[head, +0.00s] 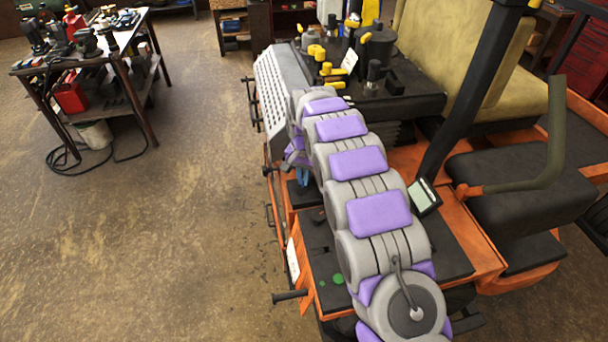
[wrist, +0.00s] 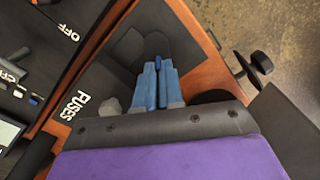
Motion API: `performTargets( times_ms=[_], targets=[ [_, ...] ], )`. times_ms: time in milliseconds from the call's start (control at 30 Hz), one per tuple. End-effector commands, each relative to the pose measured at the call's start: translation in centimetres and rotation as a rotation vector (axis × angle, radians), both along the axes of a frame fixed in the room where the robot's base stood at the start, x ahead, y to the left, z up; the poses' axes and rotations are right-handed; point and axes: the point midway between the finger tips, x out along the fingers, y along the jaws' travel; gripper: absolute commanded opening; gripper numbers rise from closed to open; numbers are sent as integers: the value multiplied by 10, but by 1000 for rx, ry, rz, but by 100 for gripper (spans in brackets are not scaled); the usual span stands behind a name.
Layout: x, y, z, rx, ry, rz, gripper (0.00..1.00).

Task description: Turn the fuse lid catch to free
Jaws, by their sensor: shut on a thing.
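In the head view a little of my gripper's blue (head: 303,177) shows beside the arm; my arm hides the catch there.
The orange mower (head: 480,245) lies under and beside my arm. A black knob (wrist: 262,62) sticks out beyond its orange edge. A small screen (head: 423,196) and a handle (head: 555,130) stand right of my arm. A cluttered workbench (head: 145,75) is far left; the floor between is clear.

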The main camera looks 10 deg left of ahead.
Motion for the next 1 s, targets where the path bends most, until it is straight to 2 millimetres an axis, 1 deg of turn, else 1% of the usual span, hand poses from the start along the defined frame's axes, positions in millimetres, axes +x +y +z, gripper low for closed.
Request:
performTargets(
  times_ms=[700, 1000],
  targets=[
    [2, 0, 1, 3, -5, -671, 0],
    [2, 0, 1, 4, -6, -884, 0]
  ],
)
